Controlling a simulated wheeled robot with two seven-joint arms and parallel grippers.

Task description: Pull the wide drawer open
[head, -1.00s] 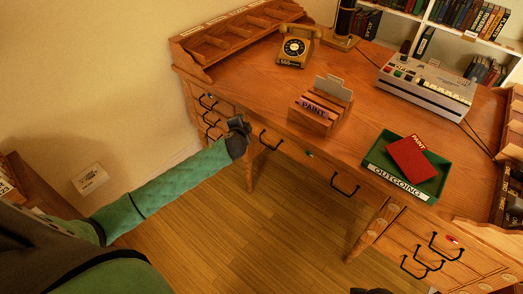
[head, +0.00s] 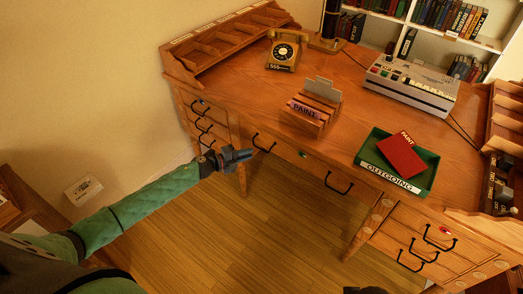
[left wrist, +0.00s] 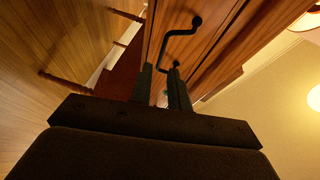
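The wide drawer (head: 290,152) sits in the middle of the wooden desk's front, above the knee space, and looks shut. It has two black bail handles, a left one (head: 263,147) and a right one (head: 338,187). My left gripper (head: 248,154) is just left of and below the left handle, its fingers pointing right. In the left wrist view, the two fingers (left wrist: 162,85) stand apart with nothing between them. A black handle (left wrist: 180,32) shows beyond the fingertips, not touched as far as I can see. My right gripper does not show clearly.
Side drawers with black handles flank the knee space at left (head: 203,125) and right (head: 425,250). The desktop holds a telephone (head: 284,52), a paint card holder (head: 312,112), a green outgoing tray (head: 372,165) and a grey machine (head: 410,88). The floor before the desk is clear.

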